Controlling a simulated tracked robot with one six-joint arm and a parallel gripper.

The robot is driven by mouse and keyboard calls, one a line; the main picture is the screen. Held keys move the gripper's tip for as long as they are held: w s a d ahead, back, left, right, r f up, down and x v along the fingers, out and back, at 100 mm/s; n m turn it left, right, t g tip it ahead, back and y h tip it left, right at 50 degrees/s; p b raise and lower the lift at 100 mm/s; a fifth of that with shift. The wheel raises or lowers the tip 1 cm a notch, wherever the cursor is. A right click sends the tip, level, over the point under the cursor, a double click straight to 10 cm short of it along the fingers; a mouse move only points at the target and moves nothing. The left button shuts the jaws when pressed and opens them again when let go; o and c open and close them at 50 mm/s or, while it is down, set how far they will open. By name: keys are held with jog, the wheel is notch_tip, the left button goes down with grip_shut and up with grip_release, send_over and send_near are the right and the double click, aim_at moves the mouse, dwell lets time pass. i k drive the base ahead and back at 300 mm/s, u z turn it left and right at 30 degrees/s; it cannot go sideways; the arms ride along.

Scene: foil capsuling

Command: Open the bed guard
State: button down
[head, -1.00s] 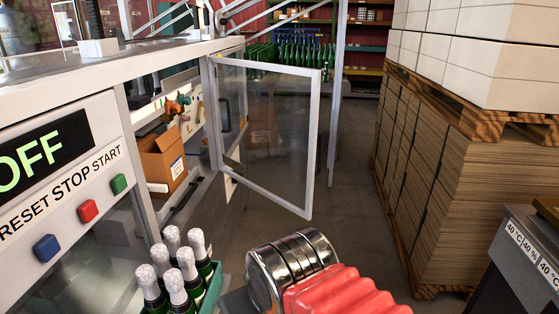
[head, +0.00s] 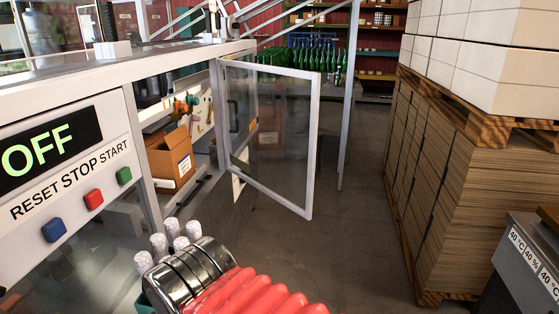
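A clear guard door (head: 315,140) in a light grey frame hangs at the machine's far corner. It stands swung out from the machine side, over the aisle floor. Whether this is the bed guard I cannot tell for sure; no label on it is readable. A dark handle shows near its hinge side, seen at or through the panel. My gripper's fingers are not visible, so I see no contact with the door.
The control panel (head: 70,190) at left reads OFF above blue, red and green buttons. An open carton (head: 170,160) sits inside the machine. Stacked cardboard (head: 465,205) on pallets bounds the aisle at right.

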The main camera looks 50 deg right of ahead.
aim_at(316, 78)
jog(key=u, duration=1.15)
jog(key=k, duration=1.05)
jog(key=z, duration=1.35)
jog(key=i, duration=0.6)
